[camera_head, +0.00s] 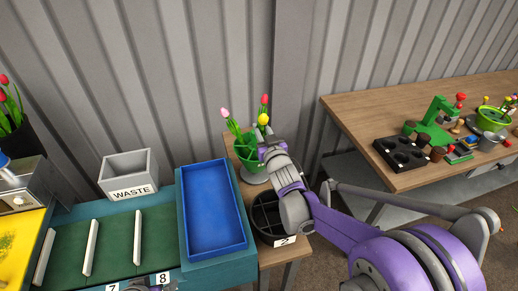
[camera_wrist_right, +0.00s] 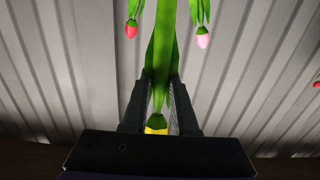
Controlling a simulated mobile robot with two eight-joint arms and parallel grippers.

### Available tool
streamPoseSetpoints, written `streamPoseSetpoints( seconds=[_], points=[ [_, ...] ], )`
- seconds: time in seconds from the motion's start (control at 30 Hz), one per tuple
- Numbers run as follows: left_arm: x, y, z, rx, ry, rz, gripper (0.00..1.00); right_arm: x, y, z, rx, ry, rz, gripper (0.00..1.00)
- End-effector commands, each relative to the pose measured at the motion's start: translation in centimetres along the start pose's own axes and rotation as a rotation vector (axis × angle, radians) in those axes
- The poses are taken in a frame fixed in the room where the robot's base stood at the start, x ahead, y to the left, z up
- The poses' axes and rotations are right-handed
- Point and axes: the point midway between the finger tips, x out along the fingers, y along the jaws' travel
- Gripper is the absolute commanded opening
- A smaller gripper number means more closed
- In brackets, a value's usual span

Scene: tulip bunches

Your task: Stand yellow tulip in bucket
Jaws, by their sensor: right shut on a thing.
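The yellow tulip (camera_head: 263,119) stands roughly upright at my right gripper (camera_head: 268,146), its yellow head above the jaws in the head view. In the right wrist view my right gripper (camera_wrist_right: 159,100) is shut on it, with the green stem between the fingers and the yellow head (camera_wrist_right: 156,126) near the palm. The yellow tulip's lower end is hidden. Of my left arm, only a cut-off bit shows at the bottom edge.
A black divided bucket marked 2 (camera_head: 264,222) stands in front of the green one. A blue tray (camera_head: 212,210), a grey WASTE bin (camera_head: 129,174) and a green conveyor (camera_head: 115,240) are to the left. A wooden table (camera_head: 370,125) with pots and tools is right.

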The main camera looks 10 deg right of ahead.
Motion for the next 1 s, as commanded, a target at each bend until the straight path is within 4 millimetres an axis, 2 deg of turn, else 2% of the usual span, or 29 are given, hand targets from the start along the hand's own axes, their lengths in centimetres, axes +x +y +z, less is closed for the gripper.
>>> streamPoseSetpoints(
  seconds=[0.8, 1.0],
  points=[
    [-1.0, 0.0, -1.3, 0.000, 0.012, 0.000, 0.89, -0.9, 0.1, -4.9, 0.000, 0.000, 0.000, 0.00],
    [-1.1, 0.0, -1.4, 0.000, 0.013, 0.000, 0.89, -1.0, 0.1, -5.5, 0.000, 0.000, 0.000, 0.00]
  ],
)
